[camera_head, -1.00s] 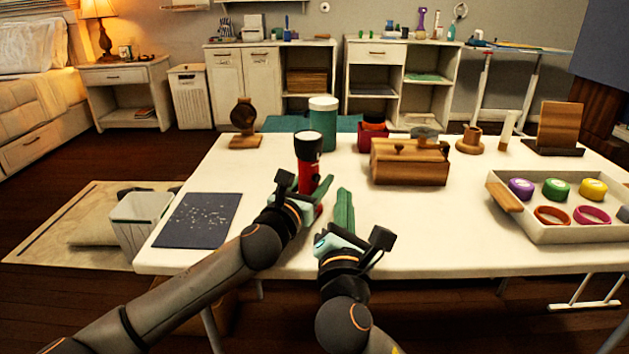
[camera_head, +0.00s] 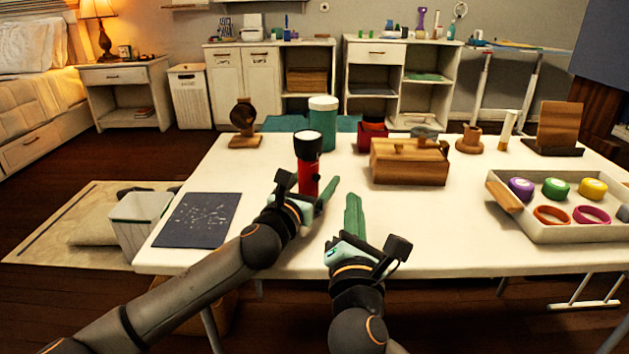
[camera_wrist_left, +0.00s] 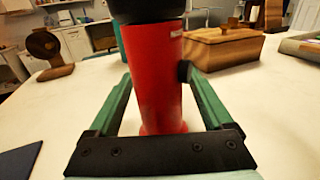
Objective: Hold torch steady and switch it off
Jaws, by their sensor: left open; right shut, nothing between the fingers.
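The red torch (camera_head: 308,177) with a black head stands upright on the white table (camera_head: 255,172). It also fills the middle of the left wrist view (camera_wrist_left: 153,85), where its head is cut off at the top. A small black button (camera_wrist_left: 184,71) is on its right side, close to the right finger. My left gripper (camera_head: 308,184) is open, with its green fingers on either side of the torch's lower body. My right gripper (camera_head: 354,213) is shut and empty, to the right of the torch and nearer the table's front edge. I cannot tell whether the torch is lit.
A teal canister (camera_head: 322,122) and a red box (camera_head: 372,136) stand behind the torch. A wooden box (camera_head: 410,163) is to the right. A tray (camera_head: 560,232) holds rings and coloured discs. A dark sheet (camera_head: 195,222) lies at the left. The table's front middle is clear.

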